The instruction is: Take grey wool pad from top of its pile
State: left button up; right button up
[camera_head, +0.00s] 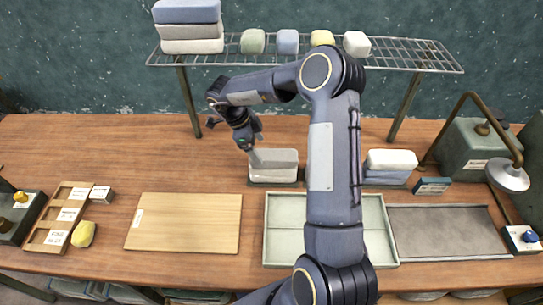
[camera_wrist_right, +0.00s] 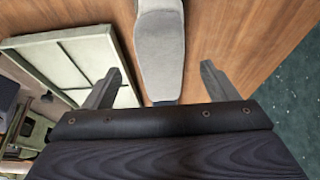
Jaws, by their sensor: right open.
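A light grey pad (camera_head: 274,157) lies on top of a paler pad (camera_head: 273,175) in a low pile at the back of the table. My right gripper (camera_head: 252,141) is just above the left end of this pile, pointing down. In the right wrist view, my right gripper (camera_wrist_right: 160,84) is open and empty, its two fingers spread on either side of the grey pad (camera_wrist_right: 160,45). The pad's near end is partly hidden behind the gripper body. Whether the fingers touch it I cannot tell. My left gripper is not in view.
A wire shelf (camera_head: 420,54) spans the back, with a pile of blue, grey and white pads (camera_head: 190,30). My right arm crosses over a pale green tray (camera_head: 285,252). A white-topped pile (camera_head: 391,160) stands right; a wooden board (camera_head: 185,222) lies left.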

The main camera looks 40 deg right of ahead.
aim_at(263, 154)
jog(key=x, duration=0.5)
jog(key=shift+d+f, duration=0.1)
jog(key=shift+c, duration=0.4)
jog(key=c, duration=1)
